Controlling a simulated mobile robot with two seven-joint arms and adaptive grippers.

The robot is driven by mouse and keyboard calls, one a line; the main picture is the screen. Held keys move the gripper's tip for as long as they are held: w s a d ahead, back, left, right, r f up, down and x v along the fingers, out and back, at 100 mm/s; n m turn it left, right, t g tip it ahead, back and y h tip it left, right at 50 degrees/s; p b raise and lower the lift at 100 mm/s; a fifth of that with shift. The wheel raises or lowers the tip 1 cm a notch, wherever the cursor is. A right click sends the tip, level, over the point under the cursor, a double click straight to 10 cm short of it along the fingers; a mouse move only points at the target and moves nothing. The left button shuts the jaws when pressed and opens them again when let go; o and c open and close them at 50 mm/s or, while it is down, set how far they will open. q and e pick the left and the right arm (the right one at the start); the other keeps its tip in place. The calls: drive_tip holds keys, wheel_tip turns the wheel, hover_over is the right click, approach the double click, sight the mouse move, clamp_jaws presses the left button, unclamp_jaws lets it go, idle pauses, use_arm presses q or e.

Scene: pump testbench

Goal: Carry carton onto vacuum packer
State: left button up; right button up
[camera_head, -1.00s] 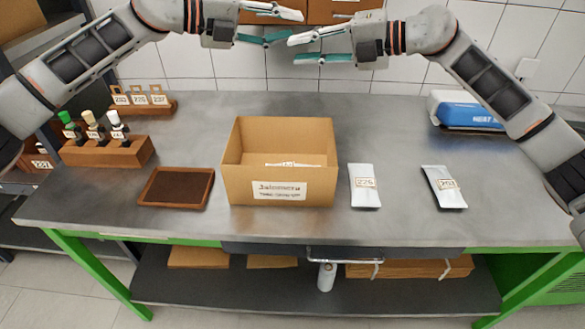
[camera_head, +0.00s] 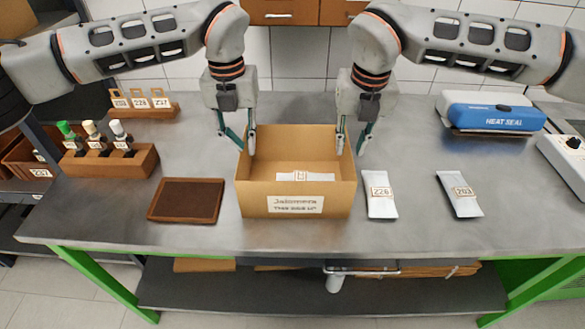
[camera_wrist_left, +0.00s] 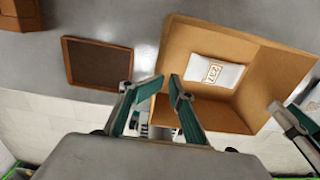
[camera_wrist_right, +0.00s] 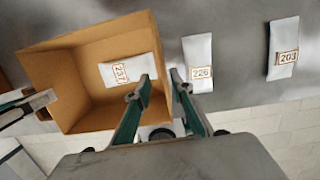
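An open-topped brown carton (camera_head: 296,204) stands on the steel bench with a white label on its front. A white pouch (camera_head: 305,177) lies inside, and its tag reads 237 in the left wrist view (camera_wrist_left: 215,73). My left gripper (camera_head: 237,146) is open at the carton's left wall, with one finger outside and one inside. My right gripper (camera_head: 352,144) is open at the right wall in the same way. Contact with the walls cannot be told. No vacuum packer is clearly identifiable; a white machine with a black knob (camera_head: 566,160) is cut off at the right edge.
A blue heat sealer (camera_head: 492,113) stands at the back right. Pouches tagged 226 (camera_head: 380,206) and 203 (camera_head: 459,204) lie right of the carton. A brown tray (camera_head: 186,201) and a wooden bottle rack (camera_head: 110,161) are on the left. Bare bench lies between pouches and sealer.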

use_arm(q)
drive_tip(key=shift+s+a+f, duration=0.15)
drive_tip(key=shift+f, duration=0.15)
use_arm(e)
drive_tip(key=shift+s+d+f, duration=0.15)
drive_tip(key=shift+d+f, duration=0.1)
drive_tip(key=shift+d, duration=0.05)
use_arm(q)
drive_tip(key=shift+s, duration=0.1)
